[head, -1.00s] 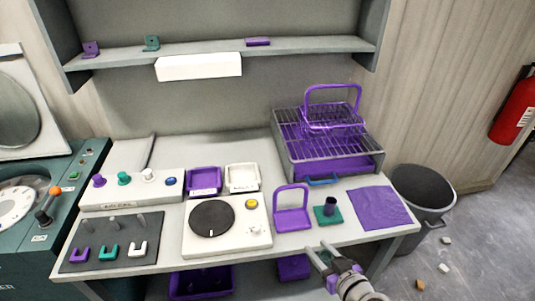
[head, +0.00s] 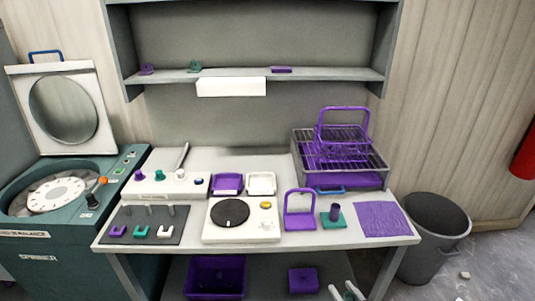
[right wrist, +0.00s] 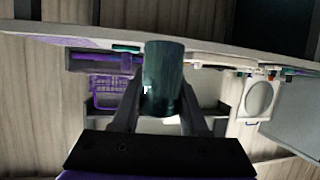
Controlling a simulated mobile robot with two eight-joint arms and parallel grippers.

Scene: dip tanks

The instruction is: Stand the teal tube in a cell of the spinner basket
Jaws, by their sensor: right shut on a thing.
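The teal tube (right wrist: 163,78) is dark teal and fills the middle of the right wrist view. My right gripper (right wrist: 160,110) is shut on it, one finger along each side. In the head view only the fingertips of my right gripper (head: 346,293) show at the bottom edge, in front of the bench, and I cannot make out the tube there. The spinner stands at the left with its lid up. Its basket looks like the white round insert (head: 54,194) in the open drum, with small dark cells. My left gripper is not in view.
The bench (head: 300,243) lies between my right gripper and the back wall. A grey bin (head: 432,235) stands at the right.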

